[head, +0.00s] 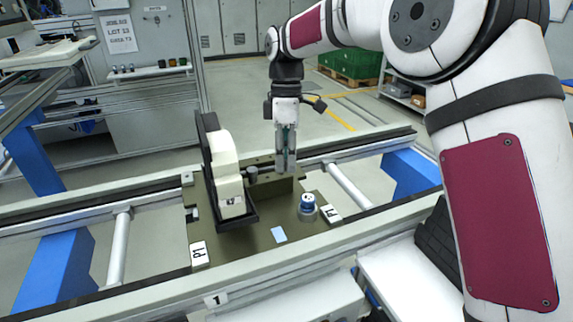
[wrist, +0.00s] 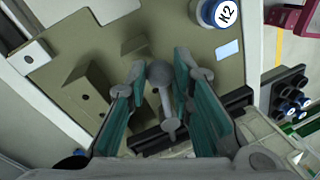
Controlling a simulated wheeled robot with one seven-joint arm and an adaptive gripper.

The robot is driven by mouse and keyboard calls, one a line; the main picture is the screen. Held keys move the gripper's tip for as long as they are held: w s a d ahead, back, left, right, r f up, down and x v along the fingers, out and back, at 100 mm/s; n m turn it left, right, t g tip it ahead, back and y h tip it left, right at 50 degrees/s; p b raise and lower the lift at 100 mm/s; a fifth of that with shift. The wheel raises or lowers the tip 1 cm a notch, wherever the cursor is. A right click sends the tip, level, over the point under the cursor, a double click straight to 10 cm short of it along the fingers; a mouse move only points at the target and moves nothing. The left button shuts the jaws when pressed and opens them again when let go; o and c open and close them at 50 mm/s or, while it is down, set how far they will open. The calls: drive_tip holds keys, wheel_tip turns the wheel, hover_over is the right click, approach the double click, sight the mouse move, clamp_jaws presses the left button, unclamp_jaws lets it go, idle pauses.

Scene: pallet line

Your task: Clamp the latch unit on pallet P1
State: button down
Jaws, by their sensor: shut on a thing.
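A cream block (head: 229,180), apparently the latch unit, stands upright in a black holder (head: 240,220) on the pallet's left part. Its edge shows at lower right in the wrist view (wrist: 256,132). My gripper (head: 285,168) points down over the pallet, right of the block. In the wrist view its teal fingers are shut on a grey ball-ended lever (wrist: 160,75). The lever's base is partly hidden.
A blue-and-white cylinder (head: 307,206) marked K2 stands on the pallet's right side. A light blue card (head: 279,235) lies near the front. An olive bracket (wrist: 88,98) rises beside my gripper. Rails (head: 290,262) border the pallet.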

drive_tip(key=shift+w+a+n+b, duration=0.3)
drive_tip(key=shift+w+n, duration=0.45)
drive_tip(key=shift+n, duration=0.45)
drive_tip(key=c, duration=1.4)
unclamp_jaws()
drive_tip(key=shift+r, duration=0.1)
drive_tip(key=shift+w+a+r, duration=0.1)
drive_tip(key=shift+w+r, duration=0.3)
drive_tip(key=shift+r, duration=1.5)
drive_tip(key=shift+w+a+r, duration=0.15)
drive_tip(key=shift+w+r, duration=0.2)
drive_tip(key=shift+r, duration=1.6)
drive_tip(key=shift+w+a+r, duration=0.1)
drive_tip(key=shift+w+r, duration=0.3)
drive_tip(key=shift+r, duration=1.5)
